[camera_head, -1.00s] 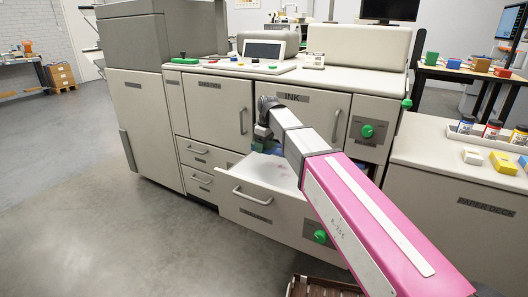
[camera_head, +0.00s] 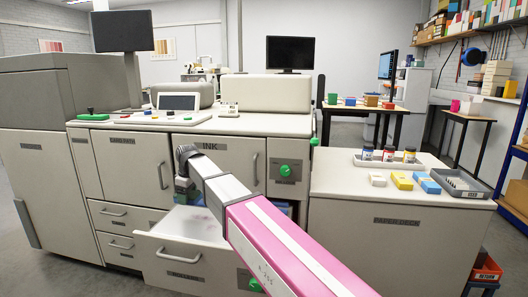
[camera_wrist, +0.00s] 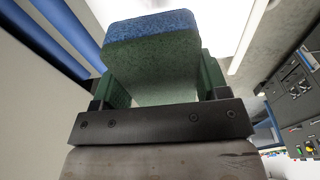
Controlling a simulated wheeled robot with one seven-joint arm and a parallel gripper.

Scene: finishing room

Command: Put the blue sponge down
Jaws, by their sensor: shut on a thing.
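The blue sponge shows in the wrist view as a block with a speckled blue face (camera_wrist: 150,25) and a greenish body. My gripper (camera_wrist: 160,80) is shut on it, with a dark green finger on each side. In the head view my gripper (camera_head: 185,194) hangs at the left end of the pulled-out drawer (camera_head: 170,257), in front of the machine. The sponge is too small and dark to make out clearly there. My arm hides the right part of the drawer.
The press (camera_head: 120,160) stands behind the drawer. The paper deck (camera_head: 400,230) at right carries an ink bottle tray (camera_head: 375,161), white (camera_head: 377,179), yellow (camera_head: 402,181) and blue (camera_head: 426,183) blocks, and a grey tray (camera_head: 470,190). Its front left top is bare.

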